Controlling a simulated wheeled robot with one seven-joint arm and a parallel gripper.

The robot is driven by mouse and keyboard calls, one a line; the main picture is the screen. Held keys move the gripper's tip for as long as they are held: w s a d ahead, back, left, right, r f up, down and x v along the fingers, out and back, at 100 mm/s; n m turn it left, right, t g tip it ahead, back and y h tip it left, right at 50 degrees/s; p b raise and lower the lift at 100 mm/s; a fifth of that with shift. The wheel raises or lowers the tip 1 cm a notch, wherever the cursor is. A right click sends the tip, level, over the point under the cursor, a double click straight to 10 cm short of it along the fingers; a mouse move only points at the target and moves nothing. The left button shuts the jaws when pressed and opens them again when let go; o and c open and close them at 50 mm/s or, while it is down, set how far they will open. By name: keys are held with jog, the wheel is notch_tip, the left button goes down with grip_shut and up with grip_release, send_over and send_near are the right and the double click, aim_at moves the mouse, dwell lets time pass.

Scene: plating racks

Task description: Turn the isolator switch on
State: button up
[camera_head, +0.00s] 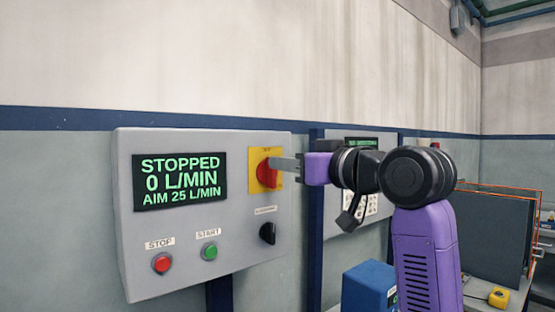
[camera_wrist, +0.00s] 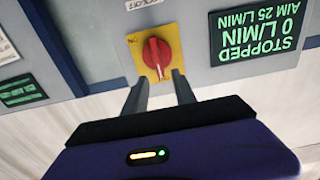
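The isolator switch is a red rotary knob (camera_head: 267,172) on a yellow plate (camera_head: 254,186), at the right part of a grey control panel (camera_head: 225,255). The wrist view shows the panel upside down, with the red knob (camera_wrist: 156,53) near the top middle and its ridge close to upright in the picture. My gripper (camera_head: 277,165) reaches in from the right, its fingertips at the knob. In the wrist view my gripper (camera_wrist: 159,76) is open, the two fingers apart at the knob's near side. I cannot tell if they touch it.
The panel display (camera_head: 181,178) reads STOPPED, 0 L/MIN, AIM 25 L/MIN. Below it are a red stop button (camera_head: 161,263) and a green start button (camera_head: 210,251). A black knob (camera_head: 268,233) sits below the isolator. Another panel (camera_head: 372,210) stands behind my arm.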

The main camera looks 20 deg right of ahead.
aim_at(271, 173)
jog(key=shift+p+x, duration=0.3)
jog(key=shift+x, duration=1.75)
jog(key=shift+c, duration=0.4)
grip_shut()
